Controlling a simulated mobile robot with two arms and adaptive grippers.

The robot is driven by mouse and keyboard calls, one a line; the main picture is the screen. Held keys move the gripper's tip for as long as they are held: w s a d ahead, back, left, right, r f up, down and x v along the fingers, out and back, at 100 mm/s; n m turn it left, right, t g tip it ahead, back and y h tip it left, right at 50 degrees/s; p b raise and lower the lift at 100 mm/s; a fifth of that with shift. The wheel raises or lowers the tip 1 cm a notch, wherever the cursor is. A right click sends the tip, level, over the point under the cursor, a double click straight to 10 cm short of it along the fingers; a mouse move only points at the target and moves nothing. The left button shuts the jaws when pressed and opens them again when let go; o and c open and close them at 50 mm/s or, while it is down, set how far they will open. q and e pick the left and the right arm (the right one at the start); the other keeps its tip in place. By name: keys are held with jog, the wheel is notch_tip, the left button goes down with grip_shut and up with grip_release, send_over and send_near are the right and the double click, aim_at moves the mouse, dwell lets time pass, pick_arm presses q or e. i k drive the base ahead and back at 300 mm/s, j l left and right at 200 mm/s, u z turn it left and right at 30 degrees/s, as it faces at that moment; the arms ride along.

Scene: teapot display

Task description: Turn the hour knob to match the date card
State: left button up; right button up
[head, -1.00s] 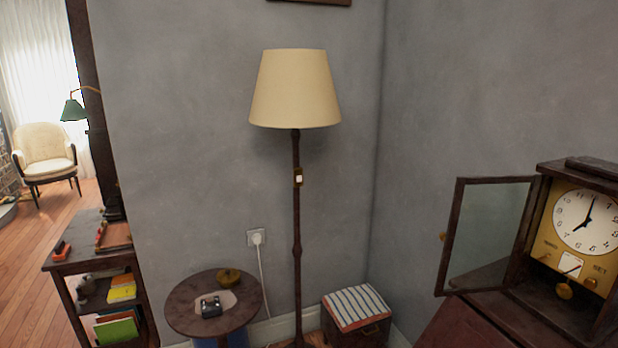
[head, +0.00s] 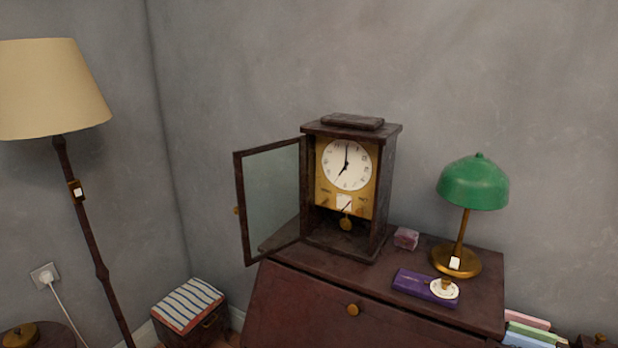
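A dark wooden clock (head: 388,185) stands on top of a dark wooden desk (head: 480,305). Its glass door (head: 270,195) is swung open to the left. The white dial (head: 346,165) has one hand pointing up at the top and a shorter one pointing down and slightly left. A dark pointer crosses the card. A round brass piece (head: 346,224) hangs below it. I cannot make out which part is the hour knob. Neither of my grippers is in view.
On the desk right of the clock are a small purplish box (head: 406,238), a purple case (head: 412,284), a small white dish (head: 445,289) and a green lamp (head: 474,183). A floor lamp (head: 50,90) and a striped stool (head: 188,302) stand to the left.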

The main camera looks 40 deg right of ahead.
aim_at(359, 211)
jog(key=z, duration=1.45)
jog(key=l+z, duration=0.35)
jog(key=i+l+z, duration=0.15)
jog(key=l+z, duration=0.15)
jog(key=i+l+z, duration=0.15)
jog(key=l+z, duration=0.2)
jog(key=i+l+z, duration=0.15)
jog(key=l+z, duration=0.15)
jog(key=k+j+u, duration=0.1)
jog(key=u, duration=0.3)
jog(key=k+j+u, duration=0.1)
jog(key=u, duration=0.25)
jog(key=k+j+u, duration=0.1)
jog(key=j+u, duration=0.15)
jog(key=u, duration=0.15)
